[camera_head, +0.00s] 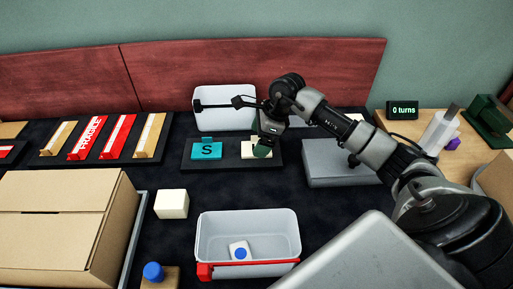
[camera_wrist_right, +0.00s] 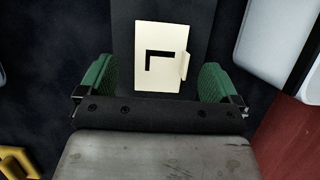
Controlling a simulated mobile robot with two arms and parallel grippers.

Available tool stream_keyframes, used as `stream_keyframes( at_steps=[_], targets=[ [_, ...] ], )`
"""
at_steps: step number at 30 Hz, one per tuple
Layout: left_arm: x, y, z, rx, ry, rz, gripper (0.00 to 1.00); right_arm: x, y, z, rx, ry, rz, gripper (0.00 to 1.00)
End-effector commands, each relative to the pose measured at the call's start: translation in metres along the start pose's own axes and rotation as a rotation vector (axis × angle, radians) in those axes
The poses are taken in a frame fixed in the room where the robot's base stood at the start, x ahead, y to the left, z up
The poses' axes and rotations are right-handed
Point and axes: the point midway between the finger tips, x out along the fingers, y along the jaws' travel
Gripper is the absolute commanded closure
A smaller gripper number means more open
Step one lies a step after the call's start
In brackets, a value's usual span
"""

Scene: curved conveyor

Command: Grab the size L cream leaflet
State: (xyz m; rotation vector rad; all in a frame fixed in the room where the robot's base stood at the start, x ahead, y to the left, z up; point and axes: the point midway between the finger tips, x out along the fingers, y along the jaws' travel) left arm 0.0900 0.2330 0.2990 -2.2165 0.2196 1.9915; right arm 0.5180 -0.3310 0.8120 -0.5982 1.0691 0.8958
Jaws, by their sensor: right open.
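The cream leaflet (camera_head: 248,153) lies on a dark tray (camera_head: 228,163), to the right of a teal leaflet (camera_head: 206,150) marked S. In the right wrist view the cream leaflet (camera_wrist_right: 173,77) shows a black L shape and a small tab on one side. My right gripper (camera_head: 263,148) is above the cream leaflet and hides part of it in the head view. In the right wrist view the gripper's green fingers (camera_wrist_right: 155,80) are open, one on each side of the leaflet, with nothing held. My left gripper is not in view.
A clear bin (camera_head: 224,121) stands behind the tray. A grey box (camera_head: 335,173) is on the right. In front are a clear bin with a red edge (camera_head: 248,269), a white cube (camera_head: 171,204) and a large cardboard box (camera_head: 60,225). Red and tan leaflets (camera_head: 118,137) lie at left.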

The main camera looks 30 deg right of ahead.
Motion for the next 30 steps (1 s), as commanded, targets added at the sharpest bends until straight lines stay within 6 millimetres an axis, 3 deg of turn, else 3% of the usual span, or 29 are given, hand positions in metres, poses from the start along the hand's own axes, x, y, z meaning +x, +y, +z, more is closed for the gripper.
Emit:
stream_keyframes(
  at_steps=[5, 13, 23, 30],
  targets=[
    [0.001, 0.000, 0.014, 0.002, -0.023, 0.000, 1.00, 0.021, 0.000, 0.001, 0.000, -0.001, 0.002, 0.06],
    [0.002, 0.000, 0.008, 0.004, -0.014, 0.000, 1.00, 0.025, 0.000, 0.000, -0.001, 0.000, -0.001, 0.06],
    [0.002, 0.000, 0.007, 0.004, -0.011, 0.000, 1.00, 0.024, 0.000, 0.000, -0.001, 0.000, -0.001, 0.57],
    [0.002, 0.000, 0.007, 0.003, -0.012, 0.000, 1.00, 0.024, 0.000, 0.000, -0.001, 0.000, -0.001, 0.60]
  ],
)
